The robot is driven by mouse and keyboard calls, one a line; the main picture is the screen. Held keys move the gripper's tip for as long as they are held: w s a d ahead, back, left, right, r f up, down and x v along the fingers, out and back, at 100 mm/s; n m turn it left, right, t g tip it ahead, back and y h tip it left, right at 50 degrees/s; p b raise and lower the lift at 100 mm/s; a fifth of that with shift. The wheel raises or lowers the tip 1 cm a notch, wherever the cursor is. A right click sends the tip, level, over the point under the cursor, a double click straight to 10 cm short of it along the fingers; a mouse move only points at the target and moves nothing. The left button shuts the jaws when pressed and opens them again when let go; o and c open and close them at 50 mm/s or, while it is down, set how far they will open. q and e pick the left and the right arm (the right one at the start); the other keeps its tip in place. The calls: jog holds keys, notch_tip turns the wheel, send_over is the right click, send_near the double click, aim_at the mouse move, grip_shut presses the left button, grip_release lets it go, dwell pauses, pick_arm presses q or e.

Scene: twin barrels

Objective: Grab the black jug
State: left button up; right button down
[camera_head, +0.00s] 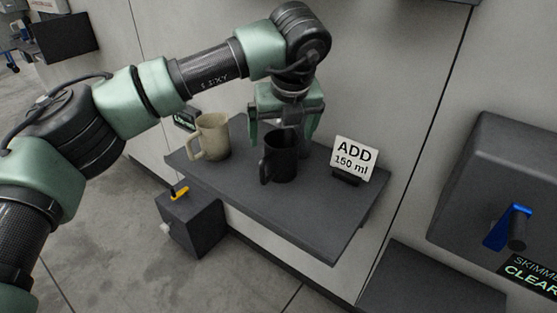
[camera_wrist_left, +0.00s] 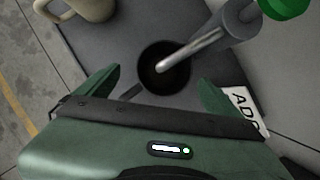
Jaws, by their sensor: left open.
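The black jug (camera_head: 283,162) stands upright on the dark grey shelf (camera_head: 320,222), with its handle towards the left front. My left gripper (camera_head: 282,138) is open and points down at the jug's upper part, with its fingers seeming to be to either side of it. In the left wrist view the jug (camera_wrist_left: 152,80) is seen from above, its dark round mouth between and a little beyond the green fingertips (camera_wrist_left: 158,75). I cannot tell whether the fingers touch it. My right gripper is not in view.
A beige jug (camera_head: 213,137) stands left of the black one, and an "ADD 150 ml" sign (camera_head: 355,158) stands right. In the left wrist view a grey metal rod (camera_wrist_left: 205,45) with a green end overlaps the jug's mouth. The shelf's front right is clear.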

aim_at(282, 142)
pick_arm(q)
jog(key=x, duration=0.4)
jog(key=shift+d+f, duration=0.15)
jog(key=shift+d, duration=0.1)
jog(key=c, duration=2.1)
jog(key=shift+w, duration=0.1)
